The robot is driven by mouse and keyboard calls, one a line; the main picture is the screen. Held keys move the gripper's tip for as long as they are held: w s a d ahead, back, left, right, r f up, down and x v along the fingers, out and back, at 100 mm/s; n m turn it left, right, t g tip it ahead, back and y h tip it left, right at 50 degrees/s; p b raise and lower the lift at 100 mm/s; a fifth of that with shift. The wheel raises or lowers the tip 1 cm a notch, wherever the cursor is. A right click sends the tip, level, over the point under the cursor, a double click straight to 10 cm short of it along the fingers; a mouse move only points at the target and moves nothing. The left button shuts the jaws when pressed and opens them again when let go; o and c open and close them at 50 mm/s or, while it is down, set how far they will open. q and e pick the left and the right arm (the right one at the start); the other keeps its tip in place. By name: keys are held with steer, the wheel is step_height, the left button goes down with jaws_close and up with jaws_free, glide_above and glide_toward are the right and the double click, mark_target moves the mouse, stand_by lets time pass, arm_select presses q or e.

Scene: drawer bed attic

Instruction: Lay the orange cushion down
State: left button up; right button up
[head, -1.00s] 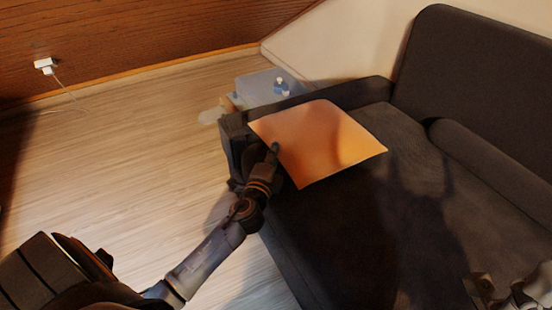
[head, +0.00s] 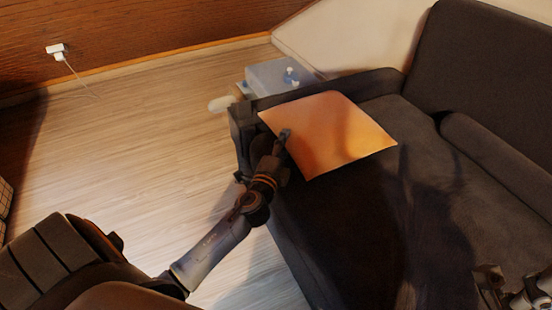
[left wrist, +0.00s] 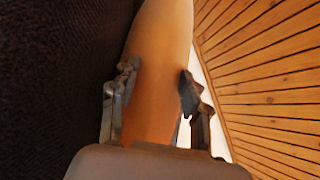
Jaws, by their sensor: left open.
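The orange cushion (head: 330,132) is over the sofa's seat, beside the armrest at its left end, and looks flat or nearly flat. I cannot tell whether its whole underside touches the seat. My left gripper (head: 284,140) is at the cushion's near left edge. In the left wrist view the open fingers of this gripper (left wrist: 155,95) stand on either side of the cushion (left wrist: 160,60), with gaps showing. My right gripper (head: 512,288) is partly in view at the bottom right corner, away from the cushion; its finger opening is unclear.
The dark sofa (head: 350,225) has a backrest and a long bolster (head: 495,160) on the right. A bluish box or small table (head: 280,76) with small items stands behind the armrest (head: 330,88). The wooden floor (head: 130,150) on the left is clear.

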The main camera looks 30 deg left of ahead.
arm_select(q)
steer(key=v, duration=1.1)
steer(key=shift+w, duration=0.1)
